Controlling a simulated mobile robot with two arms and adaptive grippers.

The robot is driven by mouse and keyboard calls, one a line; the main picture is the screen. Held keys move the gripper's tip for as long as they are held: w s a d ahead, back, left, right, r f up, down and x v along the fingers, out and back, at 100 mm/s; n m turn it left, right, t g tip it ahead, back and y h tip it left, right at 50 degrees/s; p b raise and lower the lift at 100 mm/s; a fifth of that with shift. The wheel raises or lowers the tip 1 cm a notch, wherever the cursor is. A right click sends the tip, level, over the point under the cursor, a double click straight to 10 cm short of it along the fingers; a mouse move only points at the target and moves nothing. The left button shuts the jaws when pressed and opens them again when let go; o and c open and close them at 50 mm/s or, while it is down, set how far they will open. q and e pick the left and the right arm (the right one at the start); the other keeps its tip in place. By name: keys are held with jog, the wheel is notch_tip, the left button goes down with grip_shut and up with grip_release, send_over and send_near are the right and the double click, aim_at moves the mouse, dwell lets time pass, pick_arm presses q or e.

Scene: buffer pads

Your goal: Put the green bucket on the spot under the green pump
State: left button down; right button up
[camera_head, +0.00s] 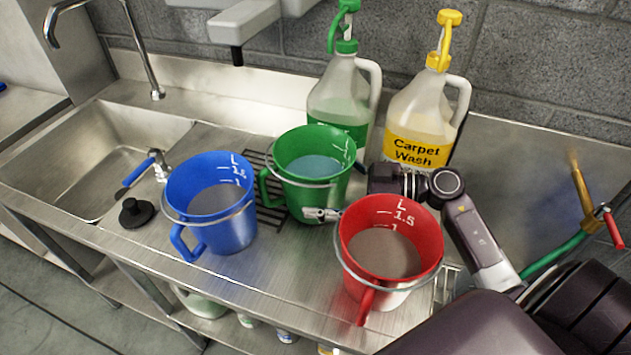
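The green bucket (318,165) stands upright on the steel counter, in front of the jug with the green pump (346,30). It looks blue-grey inside, and its wire handle hangs at the front. A black grate (262,170) shows at its left side; how much of it lies under the bucket is hidden. My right arm reaches in from the right behind the red bucket. What looks like my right gripper's tip (322,213) is at the green bucket's lower front; contact and finger opening are unclear. My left gripper is out of view.
The red bucket (389,240) stands at the front right, close to my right arm. The blue bucket (212,200) stands at the left of the grate. A Carpet Wash jug (420,110) stands behind my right wrist. A sink (95,160) lies at the left.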

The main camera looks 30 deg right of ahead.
jog(key=shift+s+a+f, duration=0.1)
jog(key=shift+f, duration=0.3)
jog(key=o, duration=1.7)
jog(key=shift+s+f, duration=0.1)
jog(key=shift+f, duration=0.2)
jog(key=shift+a, duration=0.1)
jog(key=shift+r, duration=0.45)
jog(key=v, duration=0.3)
jog(key=b+v, duration=0.1)
jog(key=v, duration=0.7)
jog(key=shift+d+r, duration=0.2)
jog(key=shift+r, duration=0.2)
jog(key=shift+s+d+r, duration=0.15)
jog(key=shift+s+d, duration=0.05)
jog(key=shift+d, duration=0.15)
